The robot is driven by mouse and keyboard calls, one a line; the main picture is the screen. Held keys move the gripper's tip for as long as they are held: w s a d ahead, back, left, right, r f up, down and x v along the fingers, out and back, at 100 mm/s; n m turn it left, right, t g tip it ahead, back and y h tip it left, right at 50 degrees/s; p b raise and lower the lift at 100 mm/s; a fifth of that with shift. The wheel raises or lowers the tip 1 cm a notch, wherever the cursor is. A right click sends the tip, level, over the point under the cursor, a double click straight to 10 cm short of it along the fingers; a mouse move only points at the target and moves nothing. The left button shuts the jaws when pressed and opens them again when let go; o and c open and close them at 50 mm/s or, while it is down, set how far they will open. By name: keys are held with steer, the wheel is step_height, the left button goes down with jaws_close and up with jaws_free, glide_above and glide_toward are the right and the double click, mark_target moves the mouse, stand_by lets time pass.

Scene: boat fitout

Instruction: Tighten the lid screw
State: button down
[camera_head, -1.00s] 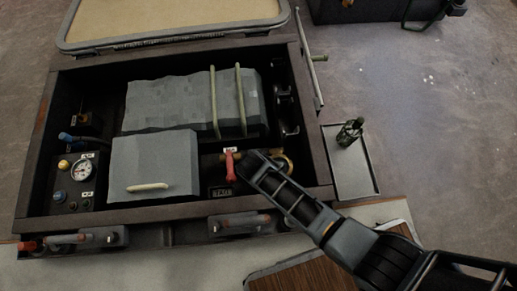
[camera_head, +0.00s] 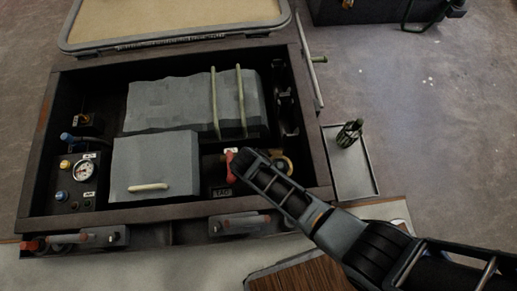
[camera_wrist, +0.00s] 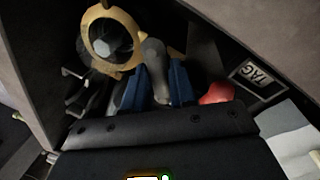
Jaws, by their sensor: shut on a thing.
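In the wrist view, my gripper (camera_wrist: 155,88) has its two blue-padded fingers closed around a grey, round-ended piece (camera_wrist: 153,52). I cannot tell for certain whether this piece is the lid screw. A brass ring-shaped fitting (camera_wrist: 131,60) with a dark grey domed centre (camera_wrist: 110,38) lies just beyond it, to the left. In the head view, my gripper (camera_head: 243,162) points down into the right front part of the open box, and its tip hides what it holds. The brass fitting (camera_head: 288,164) shows partly behind my gripper.
A red handle (camera_head: 231,168) stands close left of my gripper; it also shows in the wrist view (camera_wrist: 216,93). The box rim (camera_head: 318,140) rises on the right. Grey covered blocks (camera_head: 155,165) fill the middle. A tray (camera_head: 360,175) with a small dark holder lies outside, right.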

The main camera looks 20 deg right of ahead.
steer(key=m+g, duration=0.1)
steer(key=m, duration=0.5)
steer(key=shift+m, duration=0.3)
steer(key=m+g, duration=0.1)
steer(key=m, duration=0.5)
steer(key=shift+w, duration=0.15)
steer(key=m+g+y, duration=0.1)
steer(key=m, duration=0.5)
steer(key=shift+d+m+p, duration=0.1)
steer(key=shift+m+p, duration=0.2)
steer(key=m+y+p, duration=0.1)
steer(key=m, duration=0.5)
steer(key=shift+m, duration=0.3)
steer(key=c, duration=0.9)
jaws_free()
